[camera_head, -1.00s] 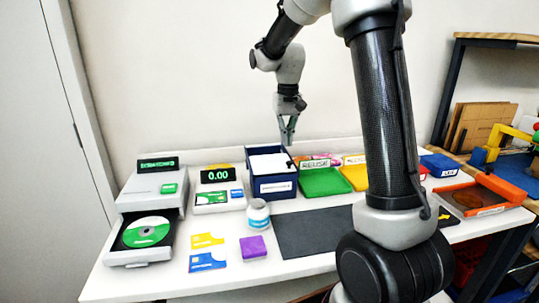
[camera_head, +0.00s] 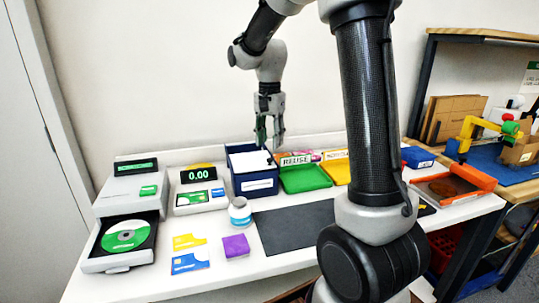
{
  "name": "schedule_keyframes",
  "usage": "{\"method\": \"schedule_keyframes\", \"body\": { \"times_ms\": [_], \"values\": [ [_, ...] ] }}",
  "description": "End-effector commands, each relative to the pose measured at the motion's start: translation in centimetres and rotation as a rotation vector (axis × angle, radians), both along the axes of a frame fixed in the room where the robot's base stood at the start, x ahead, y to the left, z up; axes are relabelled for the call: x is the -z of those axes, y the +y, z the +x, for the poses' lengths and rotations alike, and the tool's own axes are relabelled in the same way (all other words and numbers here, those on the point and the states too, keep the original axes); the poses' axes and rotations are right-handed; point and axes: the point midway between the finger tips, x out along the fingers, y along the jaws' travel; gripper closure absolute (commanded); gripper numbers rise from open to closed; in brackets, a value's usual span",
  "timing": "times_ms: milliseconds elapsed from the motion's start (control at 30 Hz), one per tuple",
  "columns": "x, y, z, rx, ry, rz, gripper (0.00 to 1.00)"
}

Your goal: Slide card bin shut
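The likely card bin is a dark blue box (camera_head: 254,184) with a pale label on its front, standing at the back middle of the white table. A flat white surface (camera_head: 247,160) fills most of its top; I cannot tell whether it is cards or a lid. My gripper (camera_head: 270,146) points down over the bin's back right part. Its two fingers are apart with nothing seen between them. The fingertips are close to the bin's back right rim; I cannot tell whether they touch it.
A disc drive (camera_head: 118,262) has its tray out at left. A card reader (camera_head: 200,198), a white jar (camera_head: 240,213), yellow and blue cards (camera_head: 190,264) and a purple block (camera_head: 236,246) lie nearby. A green tray (camera_head: 305,179) stands right of the bin. A dark mat (camera_head: 295,228) is bare.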

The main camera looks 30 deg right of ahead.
Motion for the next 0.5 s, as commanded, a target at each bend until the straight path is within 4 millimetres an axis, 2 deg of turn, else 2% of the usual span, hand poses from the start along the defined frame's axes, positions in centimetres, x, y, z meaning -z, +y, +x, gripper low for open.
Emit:
{"method": "schedule_keyframes", "body": {
  "times_ms": [100, 233, 500],
  "values": [
    [2.2, 0.0, -0.1, -0.001, 0.004, 0.0, 0.6],
    [4.2, 0.0, -0.1, -0.002, 0.004, 0.0, 0.6],
    [5.7, 0.0, 0.0, -0.002, 0.0, 0.0, 0.6]
  ]
}}
